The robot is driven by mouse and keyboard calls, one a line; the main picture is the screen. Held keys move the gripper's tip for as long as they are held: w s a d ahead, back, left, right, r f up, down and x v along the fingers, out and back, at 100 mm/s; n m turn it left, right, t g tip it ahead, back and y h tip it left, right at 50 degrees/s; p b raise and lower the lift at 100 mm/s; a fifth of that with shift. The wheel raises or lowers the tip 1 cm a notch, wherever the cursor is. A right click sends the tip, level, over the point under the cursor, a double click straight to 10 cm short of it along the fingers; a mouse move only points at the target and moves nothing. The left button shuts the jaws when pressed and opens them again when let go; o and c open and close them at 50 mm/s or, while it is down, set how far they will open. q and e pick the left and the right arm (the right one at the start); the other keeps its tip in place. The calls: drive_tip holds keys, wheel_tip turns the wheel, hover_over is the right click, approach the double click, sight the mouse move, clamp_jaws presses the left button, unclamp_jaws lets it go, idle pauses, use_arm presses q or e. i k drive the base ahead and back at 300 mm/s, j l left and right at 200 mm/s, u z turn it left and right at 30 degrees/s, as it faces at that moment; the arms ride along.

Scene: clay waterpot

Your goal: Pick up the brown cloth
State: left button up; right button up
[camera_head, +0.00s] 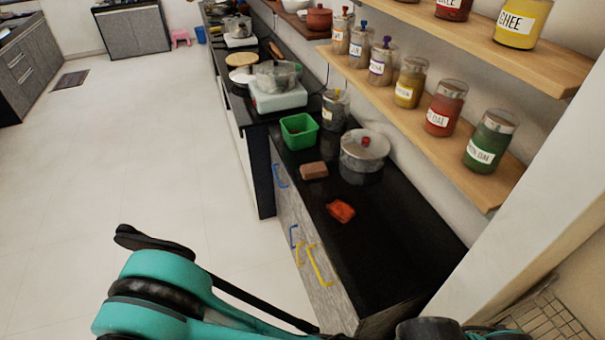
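A small flat brown block-shaped item (314,170), which may be a folded brown cloth, lies on the black countertop (400,255). It is in front of the green basket. A crumpled orange-red item (341,211), which looks like cloth, lies nearer to me on the same counter. Nothing touches either item. My teal and black arm parts show along the bottom edge, well short of both items. I cannot make out the fingers of either gripper.
A wall shelf (430,126) with several jars overhangs the counter's right side. Drawers with blue and yellow handles (318,266) face left. The near counter and the left floor are clear.

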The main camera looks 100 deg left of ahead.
sight(316, 169)
drive_tip(key=u, duration=3.15)
drive_tip(key=i+j+u, duration=0.2)
drive_tip(key=j, duration=0.15)
drive_tip(key=j+u, duration=0.2)
drive_tip(key=j, duration=0.15)
drive_tip(key=i+j+u, duration=0.35)
drive_tip(key=i+j, duration=0.15)
drive_tip(key=i, duration=0.15)
drive_tip(key=i+j+u, duration=0.2)
drive_tip(key=i, duration=0.25)
drive_tip(key=i+z, duration=0.45)
drive_tip(key=i+j+z, duration=0.2)
drive_tip(key=i+z, duration=0.25)
drive_tip(key=i+l+z, duration=0.1)
drive_tip(key=z, duration=0.4)
drive_tip(key=i+z, duration=0.25)
drive_tip(key=z, duration=0.2)
drive_tip(key=i+j+z, duration=0.1)
drive_tip(key=z, duration=0.4)
drive_tip(key=i+j+z, duration=0.15)
drive_tip(key=z, duration=0.35)
drive_tip(key=i+j+z, duration=0.2)
drive_tip(key=i+z, duration=0.2)
